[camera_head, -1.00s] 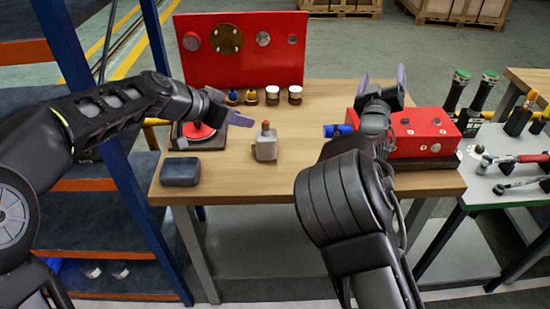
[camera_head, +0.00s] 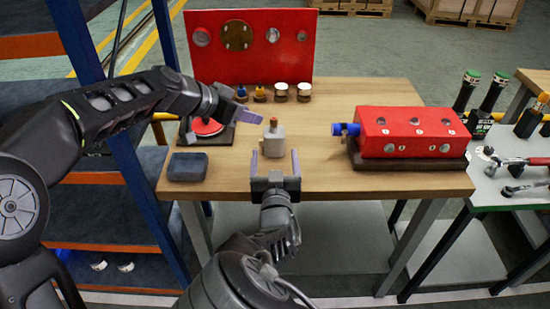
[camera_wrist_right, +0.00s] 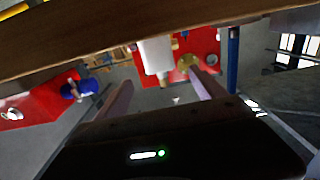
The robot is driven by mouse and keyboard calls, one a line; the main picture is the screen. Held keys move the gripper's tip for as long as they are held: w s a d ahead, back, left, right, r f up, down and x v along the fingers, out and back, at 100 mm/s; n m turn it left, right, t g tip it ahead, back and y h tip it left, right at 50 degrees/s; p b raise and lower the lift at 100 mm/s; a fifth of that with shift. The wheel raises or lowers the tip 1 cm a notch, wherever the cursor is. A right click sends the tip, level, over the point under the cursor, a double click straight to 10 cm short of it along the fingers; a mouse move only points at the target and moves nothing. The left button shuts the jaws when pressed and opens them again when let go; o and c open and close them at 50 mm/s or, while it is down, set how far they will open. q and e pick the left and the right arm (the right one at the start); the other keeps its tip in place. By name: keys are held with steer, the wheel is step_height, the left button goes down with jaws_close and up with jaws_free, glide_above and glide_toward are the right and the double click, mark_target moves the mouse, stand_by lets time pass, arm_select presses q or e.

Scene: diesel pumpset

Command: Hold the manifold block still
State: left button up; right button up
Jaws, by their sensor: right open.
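The manifold block is the red block (camera_head: 412,132) with round ports, lying on a dark base at the table's right side. A blue fitting (camera_head: 340,129) sticks out of its left end. My right gripper (camera_head: 275,158) is open and empty, left of the block and apart from it, near the table's front edge. In the right wrist view its fingers (camera_wrist_right: 160,88) stand apart, with the red block (camera_wrist_right: 38,105) at left. My left gripper (camera_head: 245,105) is over the table's left part, away from the block; its finger gap is unclear.
A grey bottle (camera_head: 272,142) with a reddish cap stands just beyond my right fingers. A dark box (camera_head: 188,167) and a red round part (camera_head: 206,127) are at left. Small caps and a red panel (camera_head: 250,50) are behind. The tabletop between bottle and block is clear.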

mark_target(274, 140)
steer(key=shift+w, duration=3.95)
jaws_close()
steer(key=shift+c, duration=1.3)
jaws_free()
jaws_close()
